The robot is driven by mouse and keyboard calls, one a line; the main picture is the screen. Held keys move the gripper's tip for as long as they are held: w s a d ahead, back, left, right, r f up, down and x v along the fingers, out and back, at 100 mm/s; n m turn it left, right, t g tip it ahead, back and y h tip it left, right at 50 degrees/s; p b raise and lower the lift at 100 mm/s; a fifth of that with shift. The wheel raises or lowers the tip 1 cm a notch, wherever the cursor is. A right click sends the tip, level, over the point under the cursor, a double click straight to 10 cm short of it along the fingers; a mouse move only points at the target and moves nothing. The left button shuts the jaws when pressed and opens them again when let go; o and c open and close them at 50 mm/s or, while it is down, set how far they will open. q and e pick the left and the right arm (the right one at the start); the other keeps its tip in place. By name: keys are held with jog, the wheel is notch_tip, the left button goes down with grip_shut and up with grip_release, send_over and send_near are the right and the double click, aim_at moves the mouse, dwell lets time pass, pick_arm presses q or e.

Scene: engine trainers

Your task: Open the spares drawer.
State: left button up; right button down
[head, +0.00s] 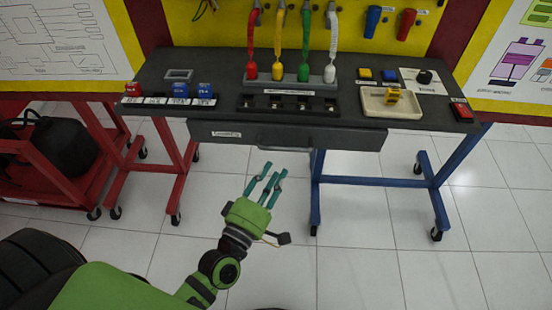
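The spares drawer (350,139) is under the front edge of the dark workbench, and its grey front looks closed. A small white label (227,134) is on the left part of the front. The drawer handle (286,149) is a thin bar along the lower middle of the front. My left gripper (267,174) has teal fingers spread apart with nothing between them. It is below and slightly left of the handle in the picture, pointing toward it, with a visible gap. My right gripper is not in view.
The workbench top (215,83) carries a rack with coloured cables (290,80), a beige tray (390,104) and small blocks. Red legs (180,160) and blue legs (317,190) stand on casters. A red cart (45,160) is at left. The tiled floor in front is mostly clear.

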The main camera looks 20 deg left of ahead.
aim_at(284, 150)
pick_arm(q)
jog(key=shift+n+t, duration=0.3)
jog(key=shift+n, duration=0.1)
jog(key=w+r, duration=0.1)
jog(key=w+r+p, duration=0.1)
jog(key=w, duration=0.1)
jog(key=w+r, duration=0.1)
jog(key=w, duration=0.1)
jog(key=shift+w+d, duration=0.2)
jog(key=shift+w, duration=0.7)
grip_shut()
